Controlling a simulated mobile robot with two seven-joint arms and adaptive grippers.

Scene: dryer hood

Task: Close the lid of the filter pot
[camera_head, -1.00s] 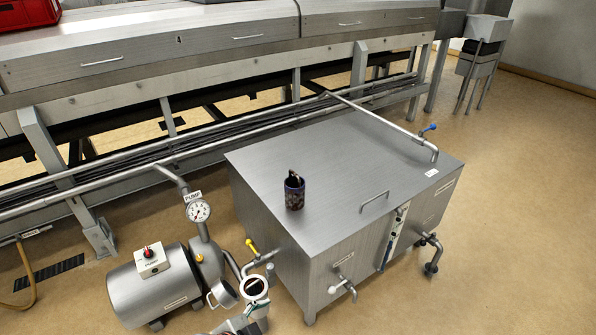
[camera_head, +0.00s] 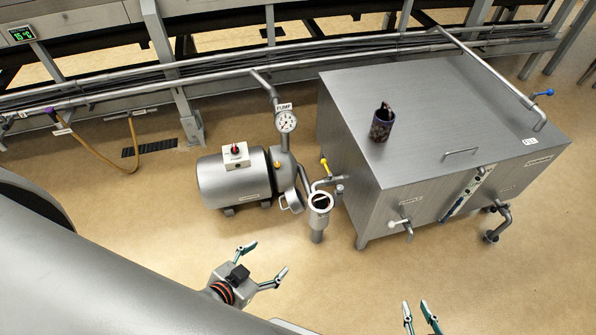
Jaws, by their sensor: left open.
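The filter pot (camera_head: 317,226) is a small upright steel cylinder on the floor between the pump and the tank. Its round mouth faces up and shows a dark inside. The lid (camera_head: 291,201) stands open, tilted up at the left side of the pot's rim. My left gripper (camera_head: 266,260) is open and empty, below and to the left of the pot in the picture, apart from it. My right gripper (camera_head: 416,306) shows only its fingertips at the bottom edge, with a gap between them and nothing seen in it.
The pump (camera_head: 232,182) with its gauge (camera_head: 286,122) stands left of the pot. The big steel tank (camera_head: 440,110) stands right, with a dark patterned cup (camera_head: 381,127) on top. A yellow-handled valve (camera_head: 325,166) sits behind the pot. The floor in front is clear.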

